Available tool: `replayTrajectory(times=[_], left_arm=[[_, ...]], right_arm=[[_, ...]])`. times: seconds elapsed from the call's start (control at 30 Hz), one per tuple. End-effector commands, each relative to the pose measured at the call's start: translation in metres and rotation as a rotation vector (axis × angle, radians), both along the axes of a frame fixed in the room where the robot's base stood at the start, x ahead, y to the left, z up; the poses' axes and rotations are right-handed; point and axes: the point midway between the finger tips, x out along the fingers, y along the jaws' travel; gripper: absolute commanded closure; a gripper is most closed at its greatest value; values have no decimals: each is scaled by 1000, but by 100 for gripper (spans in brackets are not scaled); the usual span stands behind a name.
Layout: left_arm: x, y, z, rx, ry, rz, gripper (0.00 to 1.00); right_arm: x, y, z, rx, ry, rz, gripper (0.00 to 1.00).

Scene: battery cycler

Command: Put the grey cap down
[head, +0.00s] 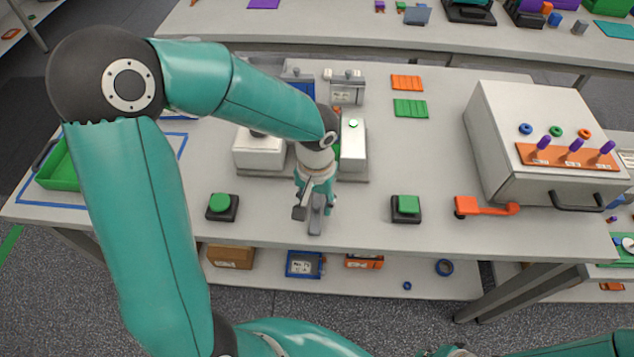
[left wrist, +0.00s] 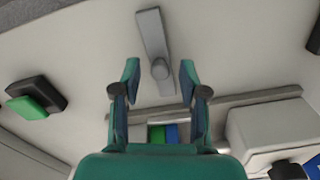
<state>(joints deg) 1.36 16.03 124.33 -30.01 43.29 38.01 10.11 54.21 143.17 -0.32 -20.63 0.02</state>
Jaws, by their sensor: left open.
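A grey elongated piece with a round knob (left wrist: 160,69) lies on the worktable in the left wrist view. It also shows as a grey piece (head: 315,226) below the gripper in the head view. I take the knob or the whole piece to be the grey cap; I cannot tell which. My left gripper (left wrist: 160,72) is open, with one finger to each side of the knob and a visible gap at both sides. In the head view the left gripper (head: 314,205) points down at the table. My right gripper is not clearly seen; only part of that arm shows at the bottom right.
Green buttons on black bases stand left (head: 221,206) and right (head: 405,208) of the gripper. White machine blocks (head: 353,150) stand just behind it. A large white box (head: 497,140) with an orange panel is at the right. The table between the right button and the blocks is clear.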

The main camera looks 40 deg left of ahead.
Motion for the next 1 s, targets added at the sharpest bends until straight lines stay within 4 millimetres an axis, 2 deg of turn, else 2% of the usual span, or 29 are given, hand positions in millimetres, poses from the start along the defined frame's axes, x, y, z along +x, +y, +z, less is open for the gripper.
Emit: replayTrajectory(times=[0.4,0.53,0.7,1.0], left_arm=[[2,0,79,-1,-8,0,57],[1,-1,99,0,-5,-1,57],[1,-1,113,-2,-2,-2,57],[0,-1,115,-1,0,-2,57]], right_arm=[[0,0,-1,0,1,0,100],[0,0,-1,0,1,0,100],[0,0,-1,0,1,0,100],[0,0,-1,0,1,0,100]])
